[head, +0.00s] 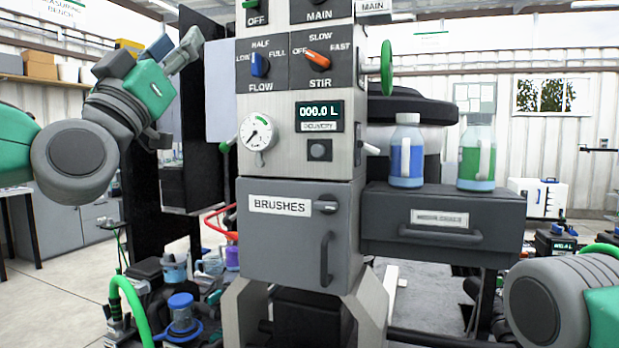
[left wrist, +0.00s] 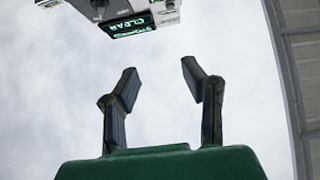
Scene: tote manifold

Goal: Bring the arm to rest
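My left arm comes in from the left and is raised, with the left gripper (head: 175,52) pointing up at the upper left of the grey control cabinet (head: 300,225). The gripper is apart from the cabinet as far as I can tell. In the left wrist view the two fingers of the left gripper (left wrist: 159,70) stand apart with nothing between them.
The cabinet has FLOW (head: 260,64) and STIR (head: 318,60) knobs, a gauge (head: 258,132) and a shut BRUSHES door (head: 290,245). A blue-labelled bottle (head: 406,160) and a green-labelled bottle (head: 477,160) stand on the dark drawer unit (head: 440,215). Pumps and hoses crowd the lower left.

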